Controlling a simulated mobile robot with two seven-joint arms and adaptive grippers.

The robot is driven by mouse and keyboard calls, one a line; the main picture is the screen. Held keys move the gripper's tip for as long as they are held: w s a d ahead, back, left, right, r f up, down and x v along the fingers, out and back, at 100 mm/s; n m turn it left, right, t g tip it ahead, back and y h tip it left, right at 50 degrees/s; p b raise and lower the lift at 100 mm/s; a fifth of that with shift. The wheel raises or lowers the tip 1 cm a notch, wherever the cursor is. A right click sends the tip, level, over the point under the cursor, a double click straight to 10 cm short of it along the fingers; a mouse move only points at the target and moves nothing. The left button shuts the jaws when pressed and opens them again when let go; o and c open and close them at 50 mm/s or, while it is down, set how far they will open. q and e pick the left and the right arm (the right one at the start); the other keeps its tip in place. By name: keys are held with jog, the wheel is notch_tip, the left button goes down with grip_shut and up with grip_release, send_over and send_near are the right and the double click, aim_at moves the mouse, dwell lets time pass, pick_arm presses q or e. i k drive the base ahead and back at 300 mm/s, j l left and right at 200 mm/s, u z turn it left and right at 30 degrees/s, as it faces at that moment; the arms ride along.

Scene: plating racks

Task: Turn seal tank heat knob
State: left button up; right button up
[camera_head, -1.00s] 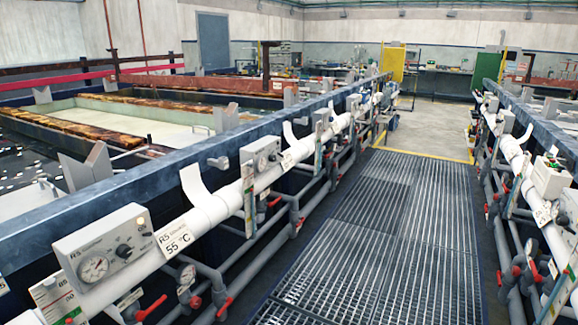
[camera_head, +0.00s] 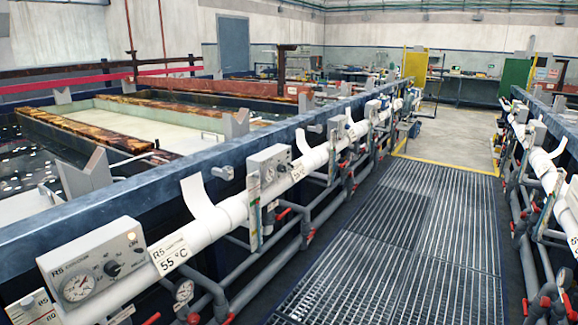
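A grey control box (camera_head: 95,262) labelled R5 is mounted on the white pipe at the lower left. It carries a round dial gauge (camera_head: 78,287) and a dark knob (camera_head: 112,269) to the right of the gauge. A "55 °C" label (camera_head: 172,257) is on the pipe just right of the box. A similar grey box (camera_head: 268,167) with a knob sits farther along the pipe. I cannot read which tank is the seal tank. Neither of my grippers shows in this view.
A grated walkway (camera_head: 395,240) runs ahead between two rows of tanks and is clear. Grey pipes with red valve handles (camera_head: 229,318) stick out below the left pipe (camera_head: 135,283). Open tanks lie behind the blue rim (camera_head: 120,205).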

aim_at(281, 169)
jog(key=i+l+u, duration=0.2)
jog(key=i+l, duration=1.2)
